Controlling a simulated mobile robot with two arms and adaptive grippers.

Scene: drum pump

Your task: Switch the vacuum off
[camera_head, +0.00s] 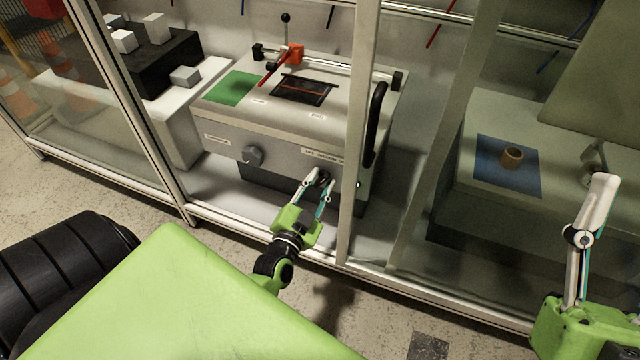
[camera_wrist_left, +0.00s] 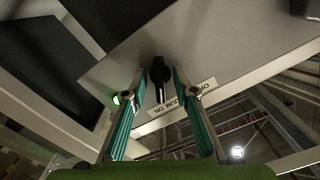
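The vacuum switch is a black rotary knob on the front panel of the grey machine (camera_head: 280,145), below a label about the vacuum. In the left wrist view the knob (camera_wrist_left: 160,72) sits between my fingers, with a small gap on each side. The label (camera_wrist_left: 182,98) appears upside down there. My left gripper (camera_head: 317,182) is open around the knob; its fingertips partly hide it in the head view. A green light glows beside the switch (camera_head: 359,184). My right gripper (camera_head: 592,200) is at the far right, away from the switch, its finger spacing unclear.
Another knob (camera_head: 253,155) is on the panel's left. A cabinet frame post (camera_head: 357,130) stands just right of my left gripper, and a black handle (camera_head: 375,125) is behind it. A blue mat (camera_head: 490,165) with a brown ring lies at the right.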

